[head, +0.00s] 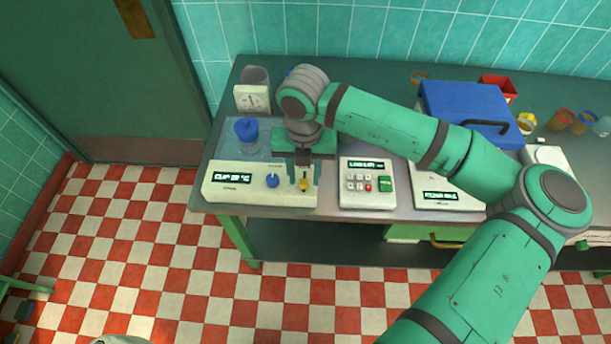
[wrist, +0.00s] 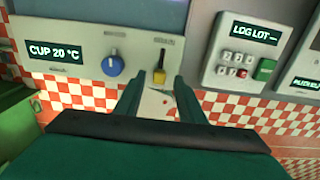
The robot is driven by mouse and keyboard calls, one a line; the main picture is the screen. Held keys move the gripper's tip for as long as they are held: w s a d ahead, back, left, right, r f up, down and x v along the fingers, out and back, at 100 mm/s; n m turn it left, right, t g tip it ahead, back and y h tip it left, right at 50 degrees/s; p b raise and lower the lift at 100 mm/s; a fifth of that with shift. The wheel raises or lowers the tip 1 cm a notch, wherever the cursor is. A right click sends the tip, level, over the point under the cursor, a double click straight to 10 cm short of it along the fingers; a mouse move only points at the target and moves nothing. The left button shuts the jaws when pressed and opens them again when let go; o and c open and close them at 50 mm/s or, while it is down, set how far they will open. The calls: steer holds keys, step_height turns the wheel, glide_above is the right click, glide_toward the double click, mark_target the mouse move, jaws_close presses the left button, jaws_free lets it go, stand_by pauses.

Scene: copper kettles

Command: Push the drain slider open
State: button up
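The drain slider is a small yellow knob (wrist: 159,76) on the front panel of a cream water-bath unit (head: 228,191). A dark slot shows above the knob in the wrist view. In the head view the yellow knob (head: 304,185) shows just below my gripper. My gripper (wrist: 158,84) is open, with its two green fingers apart on either side of the knob's lower end. I cannot tell whether either finger touches it. A blue dial (wrist: 113,66) sits left of the slider, and a display left of that reads "CUP 20 °C".
A keypad box (head: 366,184) reading "LOG LOT" stands close to the right of the unit. A blue cup (head: 247,129) and a gauge (head: 252,99) are behind the panel. A blue lidded box (head: 468,104) is at the back right.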

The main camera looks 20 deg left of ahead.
steer(key=shift+s+a+f, duration=0.1)
steer(key=shift+s+f, duration=0.05)
steer(key=shift+f, duration=0.55)
